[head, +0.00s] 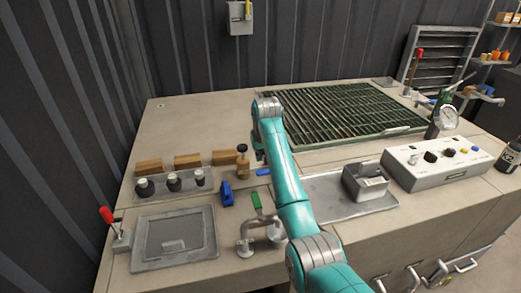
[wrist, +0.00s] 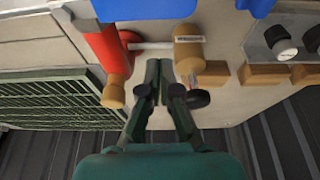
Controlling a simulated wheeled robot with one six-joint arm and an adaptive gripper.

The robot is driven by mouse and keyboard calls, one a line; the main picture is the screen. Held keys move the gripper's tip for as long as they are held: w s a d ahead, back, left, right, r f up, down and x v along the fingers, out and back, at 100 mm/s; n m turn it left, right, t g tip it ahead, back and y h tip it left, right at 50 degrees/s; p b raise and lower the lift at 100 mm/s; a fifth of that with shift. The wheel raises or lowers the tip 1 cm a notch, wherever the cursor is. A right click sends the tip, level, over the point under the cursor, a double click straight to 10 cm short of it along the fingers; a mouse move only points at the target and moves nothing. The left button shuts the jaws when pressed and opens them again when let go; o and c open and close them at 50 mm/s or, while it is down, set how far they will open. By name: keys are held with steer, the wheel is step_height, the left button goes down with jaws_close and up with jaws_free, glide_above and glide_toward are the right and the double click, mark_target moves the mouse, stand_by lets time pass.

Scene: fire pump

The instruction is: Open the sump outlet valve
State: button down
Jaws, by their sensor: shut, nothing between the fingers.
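A brass-coloured valve body (head: 242,160) with a pale label stands on the bench, left of my arm in the head view. A large blue part (wrist: 145,8) crosses the top there; a blue lever (head: 263,172) shows beside my arm in the head view. The label is too small to read, so I cannot confirm which valve is the sump outlet. My gripper (wrist: 158,70) is shut and empty, fingertips near the rod, contact unclear.
A green grate (head: 345,112) lies behind my arm. Wooden blocks (head: 187,161), a knob panel (head: 172,183), a blue block (head: 227,193) and a green-handled valve (head: 256,202) stand to the left. A red-handled lever (head: 107,216) is far left. The back-left bench is clear.

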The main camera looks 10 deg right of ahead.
steer(key=shift+s+f, duration=0.35)
steer(key=shift+s, duration=0.55)
steer(key=shift+s+f, duration=0.3)
steer(key=shift+s, duration=0.6)
